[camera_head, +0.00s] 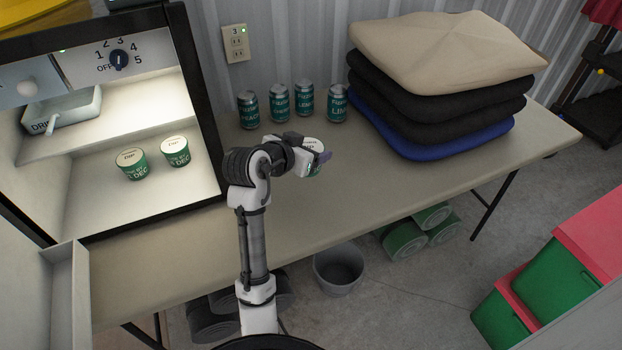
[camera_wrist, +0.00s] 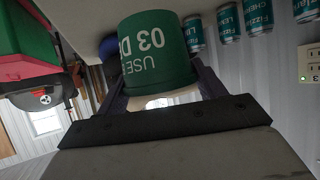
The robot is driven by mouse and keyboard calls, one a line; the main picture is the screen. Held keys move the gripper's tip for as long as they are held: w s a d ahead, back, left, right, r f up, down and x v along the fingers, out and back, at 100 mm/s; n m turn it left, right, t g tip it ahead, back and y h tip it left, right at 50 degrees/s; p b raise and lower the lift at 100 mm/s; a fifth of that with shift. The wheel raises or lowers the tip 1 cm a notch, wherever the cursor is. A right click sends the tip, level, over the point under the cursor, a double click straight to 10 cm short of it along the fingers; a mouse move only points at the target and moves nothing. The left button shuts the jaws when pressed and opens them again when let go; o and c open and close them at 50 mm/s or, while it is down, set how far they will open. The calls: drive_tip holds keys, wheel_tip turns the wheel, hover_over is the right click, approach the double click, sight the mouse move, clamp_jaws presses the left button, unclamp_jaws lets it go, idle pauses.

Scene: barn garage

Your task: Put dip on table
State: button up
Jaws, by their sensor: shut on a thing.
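A green dip tub (camera_head: 313,146) with a white lid is held at my gripper (camera_head: 322,160), over the tabletop. In the wrist view the green tub (camera_wrist: 158,50) sits between the two fingers, its printed label showing upside down. My gripper is shut on it. The grey-beige table (camera_head: 390,190) is below; whether the tub touches it I cannot tell. Two more green dip tubs, one (camera_head: 133,165) left and one (camera_head: 175,152) right, stand inside the open fridge.
Several teal cans (camera_head: 279,102) stand along the wall. A stack of cushions (camera_head: 440,100) fills the table's right part. The open fridge (camera_head: 200,95) stands at left. Bare tabletop lies in front of the cushions. A grey bin (camera_head: 338,275) stands on the floor.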

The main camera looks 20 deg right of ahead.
wheel_tip(320, 180, down, 12)
drive_tip(key=shift+r+p, duration=0.15)
drive_tip(key=shift+p, duration=0.25)
drive_tip(key=o, duration=1.2)
drive_tip(key=b+v, duration=0.2)
drive_tip(key=v, duration=1)
drive_tip(key=shift+a, duration=0.1)
